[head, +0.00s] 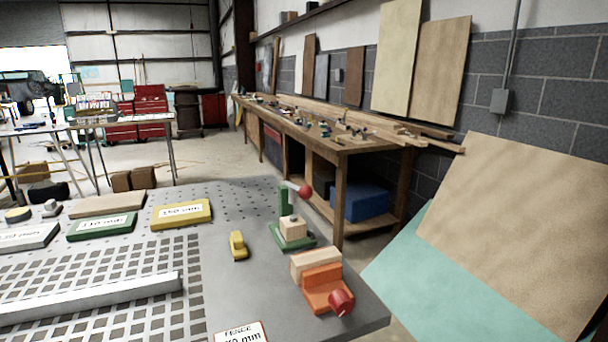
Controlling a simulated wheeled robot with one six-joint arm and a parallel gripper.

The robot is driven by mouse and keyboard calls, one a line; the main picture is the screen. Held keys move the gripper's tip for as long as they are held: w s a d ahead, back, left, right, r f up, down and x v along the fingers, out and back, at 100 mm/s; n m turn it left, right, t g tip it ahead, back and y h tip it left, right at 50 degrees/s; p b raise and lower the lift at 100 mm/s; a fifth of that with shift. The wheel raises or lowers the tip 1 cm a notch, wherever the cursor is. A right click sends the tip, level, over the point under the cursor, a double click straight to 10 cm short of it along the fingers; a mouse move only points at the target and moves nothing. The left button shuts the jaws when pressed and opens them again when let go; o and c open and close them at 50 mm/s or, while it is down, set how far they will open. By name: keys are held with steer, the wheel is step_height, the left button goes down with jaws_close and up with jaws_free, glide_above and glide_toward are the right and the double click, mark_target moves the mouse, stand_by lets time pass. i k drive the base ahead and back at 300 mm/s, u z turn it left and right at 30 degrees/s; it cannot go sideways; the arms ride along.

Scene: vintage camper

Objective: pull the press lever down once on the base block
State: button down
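The green press (284,199) stands on the grey work table right of the middle in the head view. Its upright column rises from a flat green base plate (310,242). A pale wooden base block (292,229) sits on that plate, in front of the column. The grey press lever (294,186) reaches from the column top to the right and ends in a red ball knob (305,191). The knob is near the top of the column, above the level of the block. My gripper is not in view.
An orange clamp (325,290) with a red knob (341,302) stands close in front, beside a pale wooden block (315,262). A small yellow piece (238,245) lies left of the press. A long light bar (90,298) lies front left. Labelled yellow (181,213) and green (103,227) plates lie behind it.

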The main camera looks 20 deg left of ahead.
mark_target(305, 192)
steer(key=i, duration=0.95)
steer(key=u, duration=1.25)
